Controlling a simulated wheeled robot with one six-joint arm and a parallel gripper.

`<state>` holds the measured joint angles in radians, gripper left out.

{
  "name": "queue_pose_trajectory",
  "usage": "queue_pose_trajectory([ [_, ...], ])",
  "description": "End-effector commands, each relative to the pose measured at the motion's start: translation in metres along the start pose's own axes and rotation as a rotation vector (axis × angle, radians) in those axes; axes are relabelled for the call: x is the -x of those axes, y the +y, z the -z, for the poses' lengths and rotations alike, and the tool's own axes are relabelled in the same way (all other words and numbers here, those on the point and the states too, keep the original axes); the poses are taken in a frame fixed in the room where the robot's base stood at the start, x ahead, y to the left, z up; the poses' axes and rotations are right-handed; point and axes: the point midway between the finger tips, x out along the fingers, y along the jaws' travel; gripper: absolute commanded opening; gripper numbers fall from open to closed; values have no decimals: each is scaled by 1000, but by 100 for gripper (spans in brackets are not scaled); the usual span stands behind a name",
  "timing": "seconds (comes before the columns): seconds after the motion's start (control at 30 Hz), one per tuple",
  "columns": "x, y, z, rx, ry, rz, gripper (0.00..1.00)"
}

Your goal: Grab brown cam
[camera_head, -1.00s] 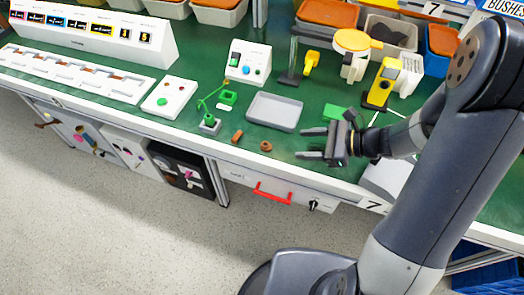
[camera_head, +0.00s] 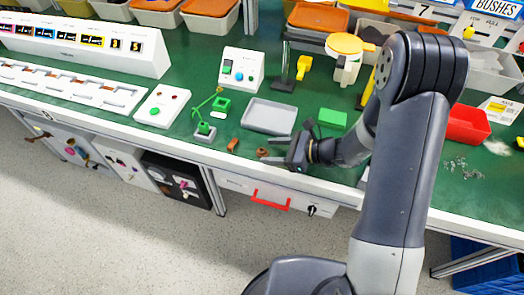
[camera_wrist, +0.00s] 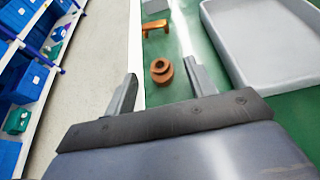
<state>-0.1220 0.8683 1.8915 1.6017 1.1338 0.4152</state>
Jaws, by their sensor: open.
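The brown cam (camera_wrist: 161,70) is a small round stepped piece with a hole, lying on the green bench top. In the wrist view it lies just ahead of my gripper (camera_wrist: 160,82), roughly between the lines of the two fingers and nearer the right one. In the head view the cam (camera_head: 262,153) sits just left of my gripper's fingertips (camera_head: 266,151), near the bench's front edge. My gripper is open and empty, low over the bench.
A grey tray (camera_head: 268,116) lies behind the cam. The white bench edge (camera_wrist: 136,50) runs close by my left finger.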

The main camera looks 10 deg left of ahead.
Motion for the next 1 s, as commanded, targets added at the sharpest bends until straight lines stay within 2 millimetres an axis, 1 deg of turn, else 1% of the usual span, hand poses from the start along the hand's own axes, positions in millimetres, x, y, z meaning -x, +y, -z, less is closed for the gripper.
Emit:
queue_pose_trajectory([
  [0.03,-8,1,0,0,1,-4,52],
  [0.1,-16,1,0,1,1,-3,52],
  [0.2,-22,0,0,1,0,-1,52],
  [0.43,-23,0,0,1,0,0,52],
  [0.47,-23,0,0,1,0,0,51],
  [1.0,-23,0,0,0,0,0,7],
])
